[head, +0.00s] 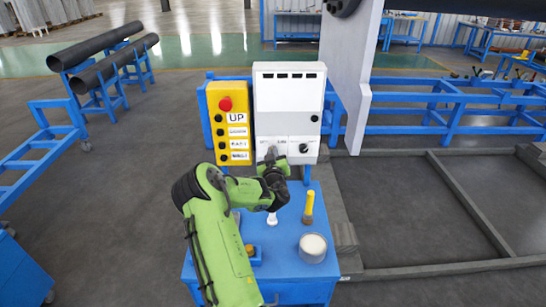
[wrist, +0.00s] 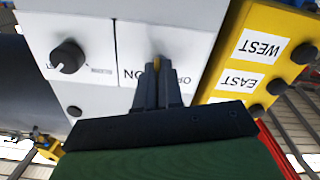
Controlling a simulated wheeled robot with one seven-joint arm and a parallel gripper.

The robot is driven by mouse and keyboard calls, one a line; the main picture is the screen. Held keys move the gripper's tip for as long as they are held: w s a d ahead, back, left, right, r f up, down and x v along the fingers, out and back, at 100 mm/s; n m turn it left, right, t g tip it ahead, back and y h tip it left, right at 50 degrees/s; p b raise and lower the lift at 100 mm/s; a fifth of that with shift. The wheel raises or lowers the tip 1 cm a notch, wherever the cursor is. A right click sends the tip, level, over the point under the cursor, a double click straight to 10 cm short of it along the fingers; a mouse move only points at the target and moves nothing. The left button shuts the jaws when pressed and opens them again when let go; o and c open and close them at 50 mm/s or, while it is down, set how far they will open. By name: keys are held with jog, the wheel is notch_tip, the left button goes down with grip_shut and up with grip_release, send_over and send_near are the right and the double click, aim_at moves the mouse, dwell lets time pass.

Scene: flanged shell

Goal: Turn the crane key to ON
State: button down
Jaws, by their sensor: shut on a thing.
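The white control panel (head: 290,95) stands upright on the blue table, and its lower part fills the wrist view (wrist: 95,25). My gripper (head: 270,155) reaches its lower left section. In the wrist view my gripper (wrist: 156,70) is shut on the crane key (wrist: 156,61), a small yellowish piece showing between the fingertips. The fingers hide most of the key, so its exact angle is unclear. Upside-down ON and OFF lettering shows on either side of the fingers, partly covered by them. In the head view my gripper hides the key.
A black rotary knob (head: 304,148) sits on the panel beside the key; it also shows in the wrist view (wrist: 67,56). A yellow button box (head: 229,125) with a red button adjoins the panel. A yellow-handled object (head: 308,207) and white cup (head: 313,247) stand on the blue table (head: 290,287).

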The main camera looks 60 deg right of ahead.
jog(key=m+b, duration=1.2)
jog(key=b, duration=0.4)
jog(key=shift+f, duration=0.1)
jog(key=shift+m, duration=0.3)
jog(key=c, duration=1.3)
grip_release()
jog(key=shift+s, duration=0.1)
